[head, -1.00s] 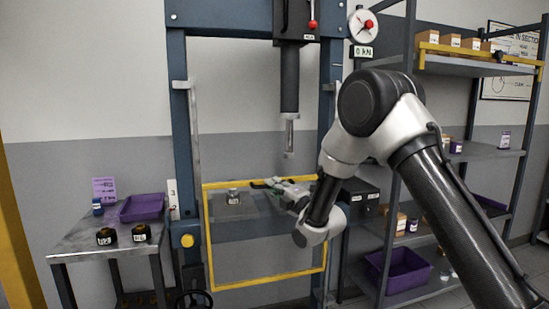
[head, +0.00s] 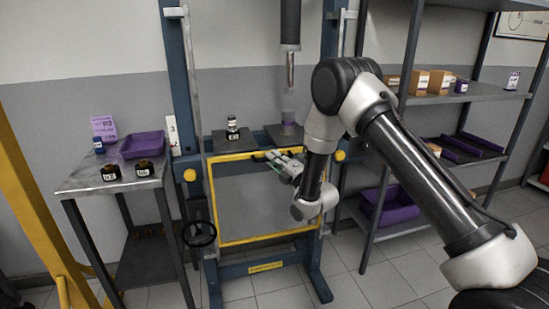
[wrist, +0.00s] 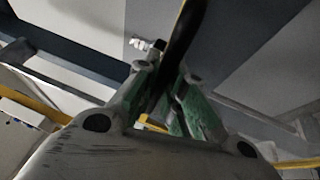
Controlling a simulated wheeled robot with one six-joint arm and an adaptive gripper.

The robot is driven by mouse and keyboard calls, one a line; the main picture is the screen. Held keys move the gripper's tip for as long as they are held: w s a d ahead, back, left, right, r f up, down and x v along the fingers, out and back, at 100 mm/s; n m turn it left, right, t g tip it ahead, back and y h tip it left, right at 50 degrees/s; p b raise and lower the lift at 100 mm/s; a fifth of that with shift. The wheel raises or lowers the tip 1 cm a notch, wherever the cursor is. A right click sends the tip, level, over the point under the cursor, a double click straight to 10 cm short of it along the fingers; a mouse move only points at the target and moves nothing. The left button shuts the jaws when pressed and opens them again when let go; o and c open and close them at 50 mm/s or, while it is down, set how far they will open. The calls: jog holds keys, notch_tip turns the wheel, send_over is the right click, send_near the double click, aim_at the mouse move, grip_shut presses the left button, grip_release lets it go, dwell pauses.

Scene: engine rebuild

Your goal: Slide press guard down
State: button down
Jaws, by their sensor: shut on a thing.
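The press guard (head: 216,200) is a clear panel in a yellow frame, upright at the front of the blue press. In the head view its top bar shows just below the plates on the press bed, and its lower bar is above the press foot. My gripper (head: 288,165) is at the top bar, right of its middle, shut on the guard's dark handle (head: 262,155). In the wrist view the dark handle (wrist: 182,38) runs between the green-padded fingers (wrist: 178,100). The exact grip contact is partly hidden.
A side table (head: 85,180) with a purple tray (head: 142,145) stands left. Shelving (head: 455,97) stands right, close to my arm. The floor before the press is clear.

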jog(key=c, duration=1.5)
grip_release()
jog(key=v, duration=1.2)
